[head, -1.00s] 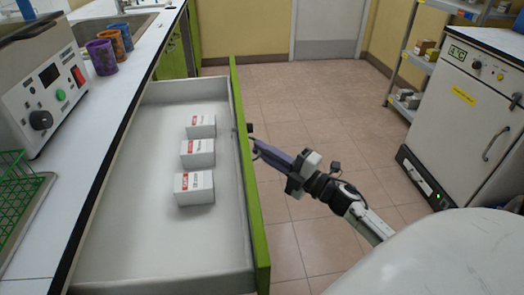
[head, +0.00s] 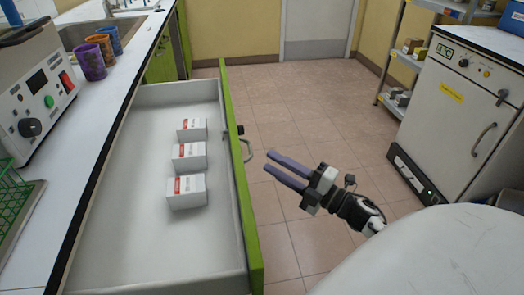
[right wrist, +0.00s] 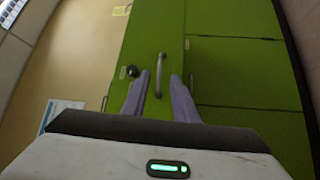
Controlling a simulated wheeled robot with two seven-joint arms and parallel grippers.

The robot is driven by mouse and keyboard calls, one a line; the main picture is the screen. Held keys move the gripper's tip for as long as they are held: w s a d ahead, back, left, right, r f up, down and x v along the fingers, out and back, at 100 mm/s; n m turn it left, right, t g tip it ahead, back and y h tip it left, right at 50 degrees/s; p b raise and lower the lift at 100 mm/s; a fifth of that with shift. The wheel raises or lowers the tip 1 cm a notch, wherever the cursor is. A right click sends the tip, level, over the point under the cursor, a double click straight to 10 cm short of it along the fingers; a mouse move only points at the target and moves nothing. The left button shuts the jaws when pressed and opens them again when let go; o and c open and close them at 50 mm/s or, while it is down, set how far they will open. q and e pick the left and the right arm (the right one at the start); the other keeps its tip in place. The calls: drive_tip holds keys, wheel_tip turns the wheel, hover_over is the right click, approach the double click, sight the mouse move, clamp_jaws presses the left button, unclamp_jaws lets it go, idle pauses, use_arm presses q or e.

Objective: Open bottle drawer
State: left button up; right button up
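The drawer (head: 95,240) is pulled well out from under the bench and has a green front (head: 240,185). Three white boxes with red print (head: 187,190) stand in a row inside it. Its metal handle (head: 247,150) is on the outer face of the front, and the handle also shows in the right wrist view (right wrist: 159,75). My right gripper (head: 267,162) is open and empty, with its two purple fingers apart. It is just to the right of the handle and clear of it. In the right wrist view the handle appears between the fingertips. My left gripper is not in view.
The white bench top (head: 75,130) on the left holds a grey machine (head: 38,95), coloured cups (head: 88,62) and a green rack (head: 15,205). A white cabinet (head: 455,110) and a shelf (head: 412,60) stand at the right. The tiled floor (head: 310,110) between is clear.

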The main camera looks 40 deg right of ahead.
drive_tip(key=v, duration=0.3)
drive_tip(key=shift+s, duration=0.3)
idle(0.3)
